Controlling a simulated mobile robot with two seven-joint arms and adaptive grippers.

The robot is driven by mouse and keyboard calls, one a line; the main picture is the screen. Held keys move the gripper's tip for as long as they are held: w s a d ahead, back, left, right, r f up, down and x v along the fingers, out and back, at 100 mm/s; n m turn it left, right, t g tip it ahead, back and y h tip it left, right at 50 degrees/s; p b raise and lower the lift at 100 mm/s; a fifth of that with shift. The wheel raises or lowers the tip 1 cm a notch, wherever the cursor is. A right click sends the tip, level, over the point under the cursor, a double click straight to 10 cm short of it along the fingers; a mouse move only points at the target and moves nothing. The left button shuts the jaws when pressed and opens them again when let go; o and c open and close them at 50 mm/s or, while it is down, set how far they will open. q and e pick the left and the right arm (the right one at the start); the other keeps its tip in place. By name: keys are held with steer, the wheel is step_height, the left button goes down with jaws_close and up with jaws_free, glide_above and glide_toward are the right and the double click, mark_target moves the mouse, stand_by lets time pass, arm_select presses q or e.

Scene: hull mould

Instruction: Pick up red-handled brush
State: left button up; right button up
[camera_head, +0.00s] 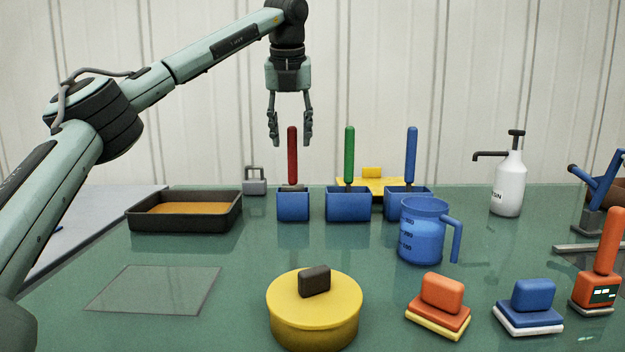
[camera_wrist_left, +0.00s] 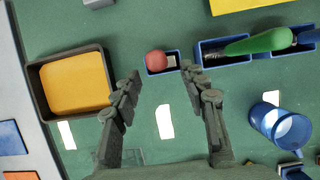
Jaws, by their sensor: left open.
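The red-handled brush (camera_head: 292,156) stands upright in a small blue holder (camera_head: 293,207), its dark red handle pointing up. My left gripper (camera_head: 290,138) is open and points down above the brush, with the top of the handle showing between its fingertips in the head view. In the left wrist view the red handle's round end (camera_wrist_left: 156,61) shows beyond the open left gripper (camera_wrist_left: 160,78), between the fingertips and toward the left one. The jaws do not touch the handle as far as I can see. The brush's lower end is hidden in the holder. My right gripper is not in view.
A green-handled brush (camera_head: 349,156) and a blue-handled brush (camera_head: 411,157) stand in blue holders to the right. A dark tray (camera_head: 183,221) is at left. A blue jug (camera_head: 422,236), a yellow lidded tub (camera_head: 314,327) and a white pump bottle (camera_head: 509,185) stand nearby.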

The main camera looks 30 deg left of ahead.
mark_target(292, 152)
arm_select(q)
steer(key=shift+w+f, duration=0.2)
steer(key=shift+f, duration=0.15)
steer(key=x, duration=0.6)
steer(key=shift+f, duration=0.45)
steer(key=shift+c, duration=0.5)
jaws_close()
